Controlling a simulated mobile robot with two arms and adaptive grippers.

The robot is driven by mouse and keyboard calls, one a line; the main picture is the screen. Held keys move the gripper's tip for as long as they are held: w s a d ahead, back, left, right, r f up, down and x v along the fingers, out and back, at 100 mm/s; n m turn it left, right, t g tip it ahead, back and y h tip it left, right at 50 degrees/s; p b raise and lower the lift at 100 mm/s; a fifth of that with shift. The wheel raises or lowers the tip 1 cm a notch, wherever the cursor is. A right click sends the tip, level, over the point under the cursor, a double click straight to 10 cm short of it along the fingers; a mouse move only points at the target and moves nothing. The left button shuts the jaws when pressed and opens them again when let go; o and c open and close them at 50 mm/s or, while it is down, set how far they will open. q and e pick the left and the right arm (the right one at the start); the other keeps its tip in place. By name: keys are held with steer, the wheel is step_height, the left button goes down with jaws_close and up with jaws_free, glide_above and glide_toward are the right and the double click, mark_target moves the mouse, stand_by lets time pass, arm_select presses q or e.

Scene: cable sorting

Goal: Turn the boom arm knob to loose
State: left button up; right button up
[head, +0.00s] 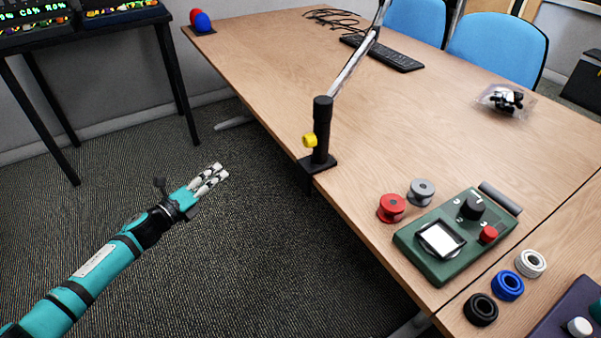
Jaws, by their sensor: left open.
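The boom arm (357,62) rises from a black post (322,125) clamped at the table's left edge. A yellow knob (309,140) sits on the left side of the post, low down. Its setting cannot be read from here. My left gripper (222,172) is open and empty, over the floor to the left of the table. It is apart from the knob, to the left of it and a little lower in the picture. My right gripper is not in the head view.
A green device (443,255) with a screen stands near the table's front edge, beside red (391,208) and grey (421,192) spools. Black, blue and white rings lie right of it. A keyboard (382,53) and cables lie at the back. Carpet (240,255) left of the table is clear.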

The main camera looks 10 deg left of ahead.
arm_select(q)
steer(key=s+d+r+m+g+h+b, duration=0.25)
steer(key=d+r+m+h+b, duration=0.25)
steer(key=r+m, duration=0.45)
steer(key=m+g+h+b, duration=0.1)
steer(key=m+g+h, duration=0.15)
steer(key=m, duration=0.75)
glide_toward(305, 142)
steer(key=shift+g, duration=0.3)
steer(key=x, duration=0.7)
steer(key=shift+w+d+r, duration=0.1)
steer(key=shift+w+d, duration=0.1)
steer(key=shift+w, duration=0.1)
steer(key=shift+w+d, duration=0.4)
steer(key=shift+d, duration=0.2)
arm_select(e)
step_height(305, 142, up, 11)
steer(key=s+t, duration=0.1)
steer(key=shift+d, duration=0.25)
arm_select(q)
steer(key=shift+c, duration=0.2)
